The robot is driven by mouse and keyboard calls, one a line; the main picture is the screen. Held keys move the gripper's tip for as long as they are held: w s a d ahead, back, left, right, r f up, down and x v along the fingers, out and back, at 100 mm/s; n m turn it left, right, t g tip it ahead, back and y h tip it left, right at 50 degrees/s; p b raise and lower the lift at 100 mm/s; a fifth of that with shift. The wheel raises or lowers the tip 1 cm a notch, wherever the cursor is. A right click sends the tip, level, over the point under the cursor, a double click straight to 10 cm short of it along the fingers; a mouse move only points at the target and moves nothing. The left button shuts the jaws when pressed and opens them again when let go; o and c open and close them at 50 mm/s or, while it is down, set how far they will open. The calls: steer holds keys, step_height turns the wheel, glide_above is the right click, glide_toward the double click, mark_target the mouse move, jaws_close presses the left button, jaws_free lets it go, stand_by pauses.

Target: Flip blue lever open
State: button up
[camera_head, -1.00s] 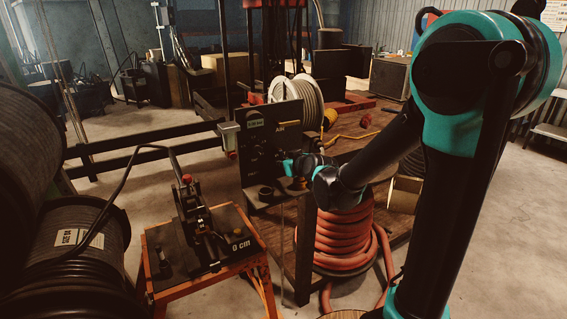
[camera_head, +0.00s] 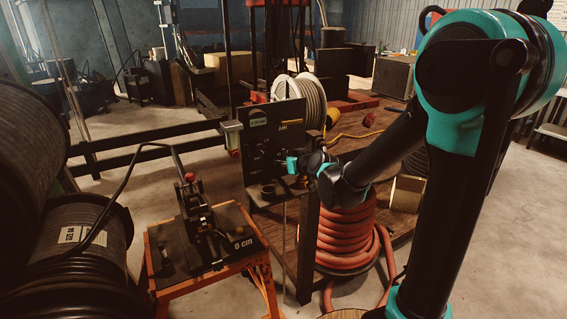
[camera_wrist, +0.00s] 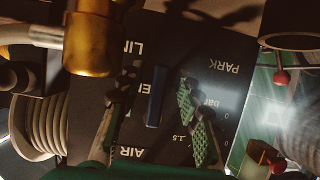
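The blue lever (camera_wrist: 157,97) is a narrow dark blue bar on the black control panel (camera_wrist: 225,105) in the wrist view. The panel carries white lettering such as PARK, AIR and bar. My gripper (camera_wrist: 154,88) is open, with one finger on each side of the lever and a visible gap to each. The finger on the right shows green ribbed pads. I cannot tell how deep the fingertips are relative to the lever. In the head view my gripper (camera_head: 292,164) is at the front of the panel (camera_head: 257,118), and the lever cannot be made out there.
A brass fitting (camera_wrist: 90,40) is close to the camera in the wrist view. A red ball-ended knob (camera_wrist: 281,77) is at the right. In the head view, a coiled red hose (camera_head: 343,235) is below my arm, and an orange stand (camera_head: 207,281) with a clamp tool is at the left.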

steer(key=v, duration=1.2)
steer(key=shift+d+f, duration=0.1)
